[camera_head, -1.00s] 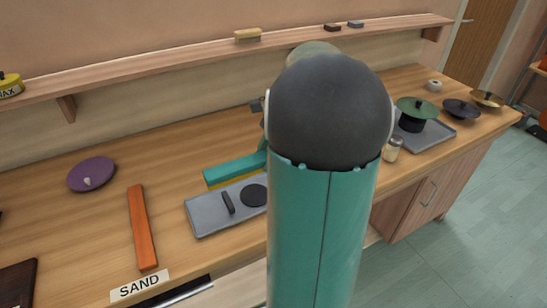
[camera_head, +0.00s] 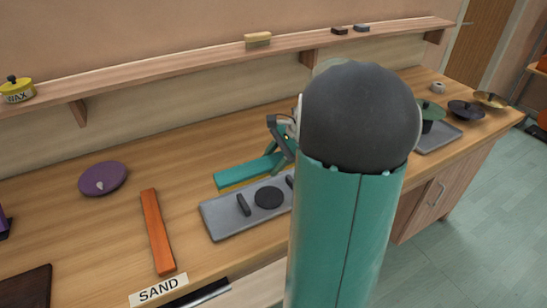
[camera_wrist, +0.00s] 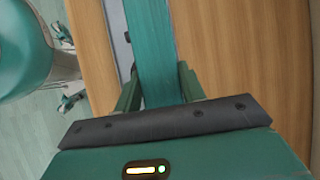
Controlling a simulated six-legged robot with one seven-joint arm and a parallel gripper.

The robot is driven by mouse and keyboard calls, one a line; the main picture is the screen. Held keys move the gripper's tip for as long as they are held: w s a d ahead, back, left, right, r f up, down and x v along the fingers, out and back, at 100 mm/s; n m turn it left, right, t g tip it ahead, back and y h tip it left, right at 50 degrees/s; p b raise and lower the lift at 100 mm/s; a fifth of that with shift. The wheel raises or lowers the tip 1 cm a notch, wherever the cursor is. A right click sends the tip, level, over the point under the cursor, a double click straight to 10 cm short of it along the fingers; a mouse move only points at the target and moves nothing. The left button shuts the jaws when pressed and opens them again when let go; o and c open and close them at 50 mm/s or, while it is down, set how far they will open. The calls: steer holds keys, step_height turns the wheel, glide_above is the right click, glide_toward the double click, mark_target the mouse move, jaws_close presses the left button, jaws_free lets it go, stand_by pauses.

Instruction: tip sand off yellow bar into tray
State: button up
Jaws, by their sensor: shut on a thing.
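A bar (camera_head: 247,172) with a teal upper face and a yellow strip along its lower side lies over the far edge of a flat grey tray (camera_head: 223,226). I cannot tell whether it touches the tray. Its teal face also fills the middle of the wrist view (camera_wrist: 150,45). My gripper (camera_head: 284,152) is shut on the bar, with a green finger on each side of it in the wrist view (camera_wrist: 158,88). I cannot make out loose sand grains on the bar or tray. My arm hides the tray's right end.
The tray bears a dark disc (camera_head: 269,197) and dark handles. An orange bar (camera_head: 157,232) lies left of it, behind a SAND label (camera_head: 158,290). A purple lid (camera_head: 103,178) lies farther left. A shelf (camera_head: 180,69) runs above; pots and lids stand right.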

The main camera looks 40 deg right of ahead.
step_height(320, 180, down, 2)
steer(key=t, duration=0.1)
steer(key=n+t, duration=0.1)
steer(key=t, duration=0.3)
steer(key=shift+s+f+n+h, duration=0.1)
steer(key=shift+f+n+h, duration=0.2)
steer(key=shift+h, duration=0.1)
stand_by(2.6)
steer(key=shift+a+r+g, duration=0.1)
steer(key=shift+r+g, duration=0.5)
steer(key=shift+g, duration=0.3)
step_height(320, 180, up, 2)
steer(key=m+g+y, duration=0.1)
steer(key=g, duration=0.3)
steer(key=shift+m, duration=0.4)
steer(key=shift+r+m+g+y, duration=0.3)
steer(key=shift+r+g, duration=0.1)
steer(key=shift+g, duration=0.4)
